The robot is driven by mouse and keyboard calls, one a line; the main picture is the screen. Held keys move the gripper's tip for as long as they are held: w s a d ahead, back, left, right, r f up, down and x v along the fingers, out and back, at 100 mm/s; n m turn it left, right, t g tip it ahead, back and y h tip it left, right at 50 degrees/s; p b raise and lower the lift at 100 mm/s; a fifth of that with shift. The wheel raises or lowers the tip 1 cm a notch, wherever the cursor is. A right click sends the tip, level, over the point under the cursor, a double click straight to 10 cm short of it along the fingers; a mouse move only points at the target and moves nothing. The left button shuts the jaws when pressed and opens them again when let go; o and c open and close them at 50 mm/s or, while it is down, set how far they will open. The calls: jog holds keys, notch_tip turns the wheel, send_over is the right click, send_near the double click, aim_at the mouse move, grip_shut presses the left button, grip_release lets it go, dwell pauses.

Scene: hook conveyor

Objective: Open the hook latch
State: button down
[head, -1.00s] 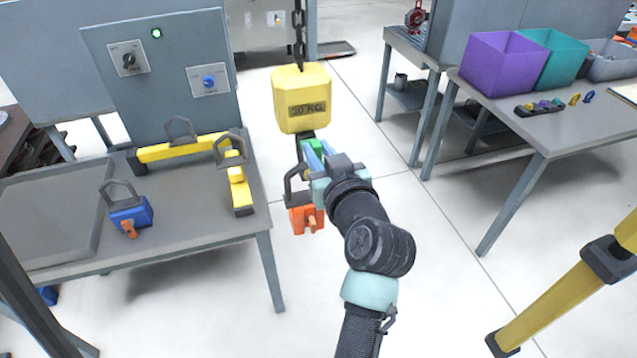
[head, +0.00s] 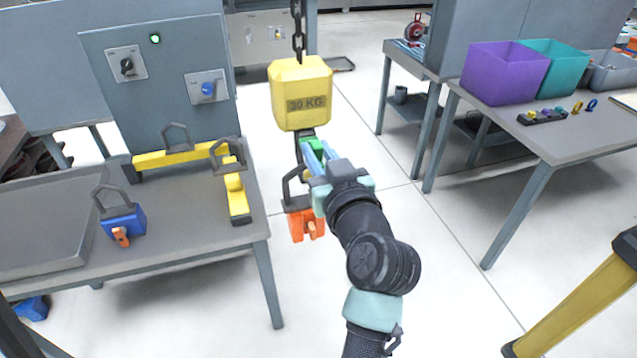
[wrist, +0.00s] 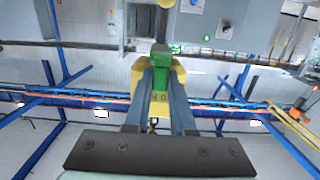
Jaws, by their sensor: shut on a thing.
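The yellow 30 KG block (head: 301,90) hangs from a black chain, with a dark hook below it. A green latch piece (head: 316,145) shows at the hook, between my fingertips. My gripper (head: 312,152) is shut on the green latch; the wrist view shows both blue fingers (wrist: 160,88) closed around the green latch (wrist: 160,62). An orange block (head: 301,224) with a dark handle hangs just left of and below my gripper. The hook's curve is partly hidden by my gripper, so I cannot tell whether the latch is open.
A grey table (head: 190,230) at the left holds yellow bars (head: 172,157) and a blue block (head: 124,222) with a handle. A control panel (head: 160,85) stands behind it. A right table (head: 590,140) holds purple (head: 505,72) and teal bins (head: 553,68). Floor between is clear.

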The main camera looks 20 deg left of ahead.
jog(key=shift+w+a+f+t+y+b, duration=0.1)
jog(key=shift+f+t+y+b, duration=0.7)
jog(key=shift+b, duration=3.8)
jog(key=shift+a+f+t+y+b, duration=0.2)
jog(key=shift+f+t+b, duration=0.95)
jog(key=shift+b, duration=3.4)
jog(key=shift+s+d+f+t+y+b, duration=0.1)
jog(key=shift+s+d+t+y+b, duration=0.35)
jog(key=shift+b, duration=2.1)
jog(key=shift+s+d+f+t+y+b, duration=0.15)
jog(key=shift+s+d+t+y+b, duration=0.25)
jog(key=shift+b, duration=2.15)
jog(key=shift+w+a+p, duration=0.15)
jog(key=shift+w+p, duration=0.05)
jog(key=shift+p, duration=0.8)
jog(key=shift+w+a+f+g+h+p, duration=0.2)
jog(key=shift+g+h+p, duration=0.3)
jog(key=shift+p, duration=1.1)
jog(key=shift+w+a+f+g+h+p, duration=0.1)
jog(key=shift+w+a+g+h+p, duration=0.35)
jog(key=shift+p, duration=1.1)
jog(key=shift+s+d+f+g, duration=0.15)
jog(key=shift+d+f+g, duration=0.05)
jog(key=shift+g, duration=0.15)
